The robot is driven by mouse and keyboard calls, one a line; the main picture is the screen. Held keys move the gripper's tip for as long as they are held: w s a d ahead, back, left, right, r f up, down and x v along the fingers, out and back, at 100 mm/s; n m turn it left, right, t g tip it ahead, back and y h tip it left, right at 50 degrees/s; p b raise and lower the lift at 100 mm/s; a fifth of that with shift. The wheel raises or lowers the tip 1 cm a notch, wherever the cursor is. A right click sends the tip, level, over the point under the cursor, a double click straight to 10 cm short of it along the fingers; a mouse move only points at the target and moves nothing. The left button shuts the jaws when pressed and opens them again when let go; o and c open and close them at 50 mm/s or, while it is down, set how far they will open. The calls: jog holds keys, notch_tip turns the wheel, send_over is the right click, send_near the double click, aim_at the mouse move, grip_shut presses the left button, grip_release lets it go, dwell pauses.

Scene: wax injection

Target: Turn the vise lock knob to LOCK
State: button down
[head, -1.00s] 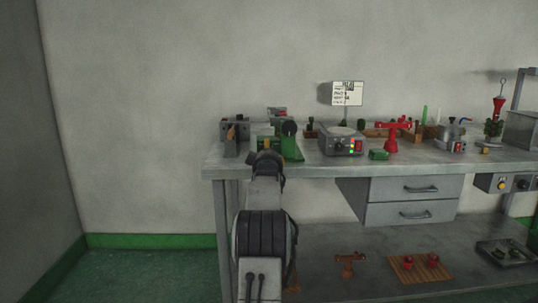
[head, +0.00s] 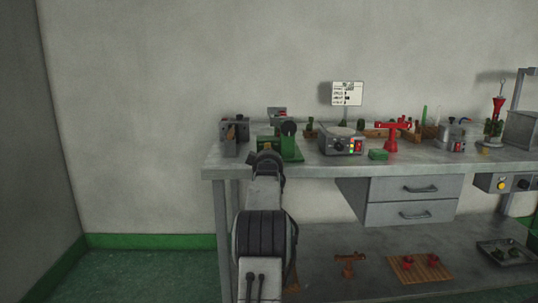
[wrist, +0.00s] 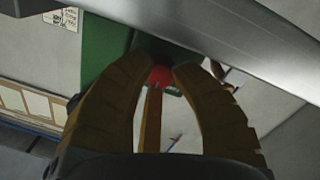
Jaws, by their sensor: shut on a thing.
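In the wrist view, the brown fingers of my gripper (wrist: 164,68) come together on a small red knob (wrist: 160,77). The knob sits against a green body (wrist: 108,48), and part of it is hidden by the fingertips. In the head view, my arm reaches to the front of a green machine (head: 290,150) with a round black part on top, on the left of the bench. My arm's end hides the fingers and the red knob there. I cannot read any LOCK mark or tell the knob's angle.
A grey vise-like block (head: 234,133) stands left of the green machine on the workbench (head: 330,168). A grey control box (head: 343,143) and a red stand (head: 392,138) are to the right. A grey bar (wrist: 225,45) crosses the upper right of the wrist view.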

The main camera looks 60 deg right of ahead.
jog(key=shift+r, duration=0.1)
jog(key=shift+w+a+m, duration=0.1)
jog(key=shift+m, duration=1.5)
jog(key=c, duration=1)
grip_release()
jog(key=shift+o, duration=0.2)
jog(key=v, duration=1.2)
jog(key=shift+r, duration=0.1)
